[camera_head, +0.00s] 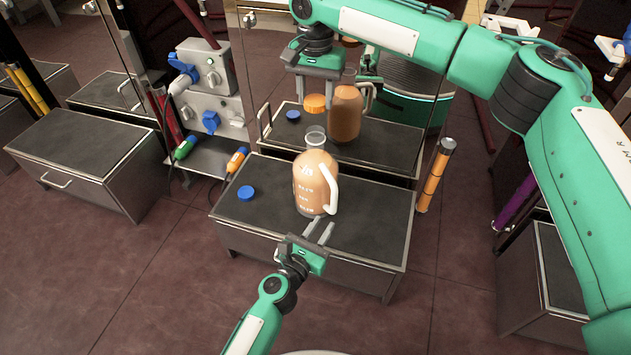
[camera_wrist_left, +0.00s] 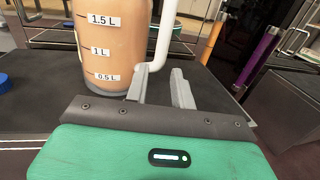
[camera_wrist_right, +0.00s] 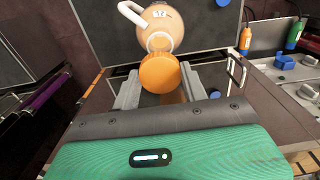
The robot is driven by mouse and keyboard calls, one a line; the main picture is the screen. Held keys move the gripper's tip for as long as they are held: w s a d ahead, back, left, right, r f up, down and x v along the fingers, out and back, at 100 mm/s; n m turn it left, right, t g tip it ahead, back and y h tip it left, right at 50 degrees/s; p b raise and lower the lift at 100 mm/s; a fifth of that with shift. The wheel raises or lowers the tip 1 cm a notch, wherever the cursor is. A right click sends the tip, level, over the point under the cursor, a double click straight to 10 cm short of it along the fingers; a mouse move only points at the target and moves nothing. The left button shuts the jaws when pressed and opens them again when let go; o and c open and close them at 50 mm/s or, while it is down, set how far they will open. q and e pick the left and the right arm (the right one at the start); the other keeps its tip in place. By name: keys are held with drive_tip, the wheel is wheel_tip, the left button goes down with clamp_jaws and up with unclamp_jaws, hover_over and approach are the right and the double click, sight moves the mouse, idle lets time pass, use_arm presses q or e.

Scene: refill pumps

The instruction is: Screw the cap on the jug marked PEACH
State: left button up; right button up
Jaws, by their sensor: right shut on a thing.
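The jug (camera_head: 310,180) holds peach-orange liquid and stands upright on a low dark-topped cabinet (camera_head: 370,225). Its clear neck is uncovered and its white handle (camera_head: 332,188) faces right. Its name label is too small to read; volume marks show on the jug in the left wrist view (camera_wrist_left: 108,45). My right gripper (camera_head: 317,92) is shut on an orange cap (camera_head: 315,104), held above the neck and apart from it. The cap also shows between the fingers in the right wrist view (camera_wrist_right: 160,74). My left gripper (camera_head: 318,233) is open and empty, low in front of the jug near the handle.
A blue cap (camera_head: 246,193) lies on the cabinet left of the jug. A mirror-like panel behind reflects the jug (camera_head: 346,112) and blue cap. An orange-banded post (camera_head: 434,177) stands right. The cabinet's right side is clear.

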sight(332, 212)
use_arm(q)
drive_tip(key=x, duration=0.7)
clamp_jaws()
